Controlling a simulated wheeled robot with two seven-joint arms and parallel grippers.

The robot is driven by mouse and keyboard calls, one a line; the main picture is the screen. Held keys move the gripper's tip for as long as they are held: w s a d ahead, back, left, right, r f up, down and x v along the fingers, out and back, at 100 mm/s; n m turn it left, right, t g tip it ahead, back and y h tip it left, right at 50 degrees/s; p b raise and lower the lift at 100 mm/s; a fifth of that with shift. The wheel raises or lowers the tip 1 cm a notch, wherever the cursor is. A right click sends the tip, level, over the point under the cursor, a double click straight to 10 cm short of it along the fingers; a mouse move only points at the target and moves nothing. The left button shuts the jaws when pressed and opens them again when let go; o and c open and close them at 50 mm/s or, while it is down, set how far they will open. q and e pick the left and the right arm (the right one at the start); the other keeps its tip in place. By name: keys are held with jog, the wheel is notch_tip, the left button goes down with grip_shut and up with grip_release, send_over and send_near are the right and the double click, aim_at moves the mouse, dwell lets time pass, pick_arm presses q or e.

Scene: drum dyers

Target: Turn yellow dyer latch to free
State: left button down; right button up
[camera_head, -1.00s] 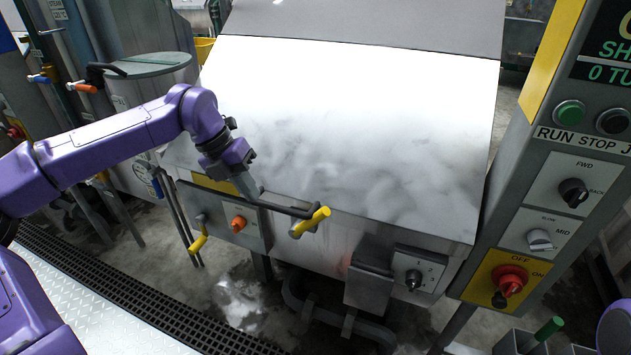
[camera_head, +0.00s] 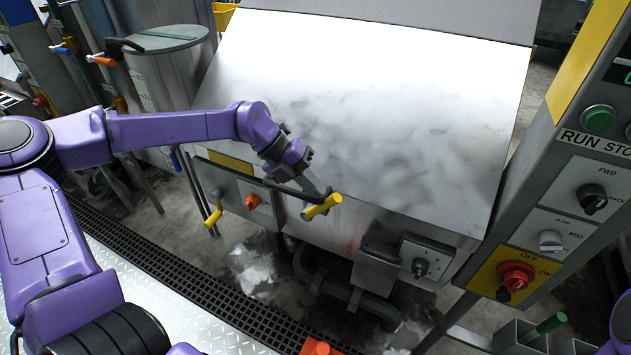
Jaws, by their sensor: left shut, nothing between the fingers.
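The drum dyer (camera_head: 370,110) has a large pale sloping lid. On its front a dark bar (camera_head: 290,190) ends at the right in a yellow grip (camera_head: 322,206), which looks like the latch. My left gripper (camera_head: 325,191) is shut and empty, fingers pointing down just above this yellow grip; I cannot tell whether they touch it. A second yellow handle (camera_head: 212,217) hangs at the left of the front panel, by an orange knob (camera_head: 252,201). My right gripper is out of view.
A control post with switches (camera_head: 595,198) and a red and yellow OFF/ON switch (camera_head: 515,276) stands at the right. A lidded drum (camera_head: 165,38) stands at the back left. A floor grating (camera_head: 200,300) crosses in front of the dyer.

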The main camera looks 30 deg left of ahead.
pick_arm(q)
jog(key=shift+w+d+f, duration=0.15)
jog(key=shift+d+f, duration=0.1)
jog(key=shift+d, duration=0.05)
jog(key=shift+f, duration=0.1)
jog(key=shift+d+b, duration=0.3)
jog(key=shift+b, duration=0.1)
